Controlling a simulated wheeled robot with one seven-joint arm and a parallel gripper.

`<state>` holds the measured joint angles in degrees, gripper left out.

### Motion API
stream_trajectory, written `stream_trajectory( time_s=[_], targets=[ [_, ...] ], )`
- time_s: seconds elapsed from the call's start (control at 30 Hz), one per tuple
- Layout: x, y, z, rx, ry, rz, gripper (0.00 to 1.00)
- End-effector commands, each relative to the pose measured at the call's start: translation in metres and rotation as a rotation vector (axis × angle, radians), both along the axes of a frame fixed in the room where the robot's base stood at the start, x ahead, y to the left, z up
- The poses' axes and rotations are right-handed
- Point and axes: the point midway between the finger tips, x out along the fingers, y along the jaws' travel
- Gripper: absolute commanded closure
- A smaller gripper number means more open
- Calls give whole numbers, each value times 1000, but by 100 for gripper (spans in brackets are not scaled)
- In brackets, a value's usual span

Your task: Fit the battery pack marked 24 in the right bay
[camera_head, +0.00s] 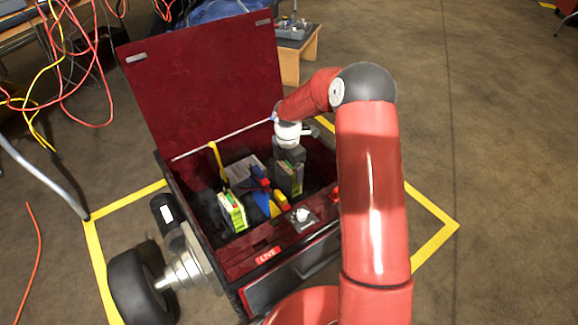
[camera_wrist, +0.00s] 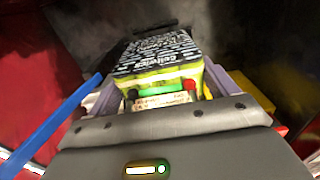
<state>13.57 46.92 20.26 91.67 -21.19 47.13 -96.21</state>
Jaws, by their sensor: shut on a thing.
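My gripper (camera_head: 289,182) reaches down into the right part of the open red case (camera_head: 235,262). In the wrist view it is shut on a battery pack (camera_wrist: 160,65) with a black printed top, yellow-green sides, and red and black terminals facing me. I cannot read a 24 on it. In the head view the held pack is mostly hidden by the gripper. Another green, white and yellow pack (camera_head: 232,212) sits in the left part of the case. The right bay itself is hidden under the gripper, and I cannot tell whether the held pack touches its floor.
The raised lid (camera_head: 205,90) stands behind. Blue and yellow parts (camera_head: 264,202) lie between the packs; a blue bar (camera_wrist: 50,125) shows close at left in the wrist view. A dial (camera_head: 302,214) and LIVE label (camera_head: 267,255) are on the front ledge. Cables (camera_head: 85,50) hang at upper left.

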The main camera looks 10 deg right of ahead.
Motion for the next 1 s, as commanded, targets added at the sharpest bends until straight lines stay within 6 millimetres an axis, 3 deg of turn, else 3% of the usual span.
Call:
stream_trajectory(
  time_s=[1.0],
  targets=[
    [1,0,-15,-1,-4,0,85]
  ],
)
